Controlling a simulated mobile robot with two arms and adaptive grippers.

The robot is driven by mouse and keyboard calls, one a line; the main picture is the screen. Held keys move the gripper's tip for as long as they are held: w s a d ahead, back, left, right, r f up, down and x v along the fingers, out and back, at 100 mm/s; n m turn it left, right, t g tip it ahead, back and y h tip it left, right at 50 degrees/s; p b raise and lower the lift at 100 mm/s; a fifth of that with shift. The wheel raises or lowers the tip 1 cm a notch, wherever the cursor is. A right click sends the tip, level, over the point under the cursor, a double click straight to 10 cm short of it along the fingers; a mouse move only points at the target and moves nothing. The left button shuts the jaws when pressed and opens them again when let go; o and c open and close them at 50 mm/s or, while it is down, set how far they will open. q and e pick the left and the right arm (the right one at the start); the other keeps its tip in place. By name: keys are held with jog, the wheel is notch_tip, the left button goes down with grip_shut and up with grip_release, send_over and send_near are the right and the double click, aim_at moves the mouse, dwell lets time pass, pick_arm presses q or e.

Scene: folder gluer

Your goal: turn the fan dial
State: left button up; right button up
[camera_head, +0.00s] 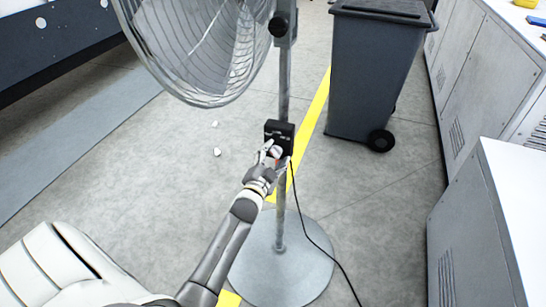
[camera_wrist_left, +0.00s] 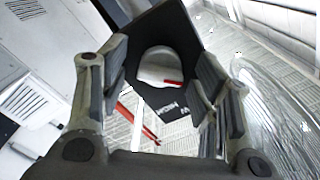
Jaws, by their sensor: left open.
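The pedestal fan has a black control box (camera_head: 279,134) on its pole. The fan dial (camera_wrist_left: 160,66), pale and rounded with a red mark, sits on the box face in the left wrist view. My left gripper (camera_head: 276,158) is at the front of the box. In the left wrist view its open fingers (camera_wrist_left: 161,84) stand on either side of the dial, with gaps visible. Contact with the dial is not visible. White lettering (camera_wrist_left: 174,110) shows on the box below the dial. In the head view the gripper partly hides the box's lower face. My right gripper is not in view.
The caged fan head (camera_head: 205,45) is above and left of the box. The round fan base (camera_head: 281,265) stands on the floor, with a black cable (camera_head: 318,240) running down. A grey wheeled bin (camera_head: 375,75) stands behind right. Grey cabinets (camera_head: 470,225) line the right.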

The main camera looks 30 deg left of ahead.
pick_arm(q)
jog(key=shift+s, duration=0.1)
jog(key=v, duration=1.1)
jog(key=shift+s, duration=0.4)
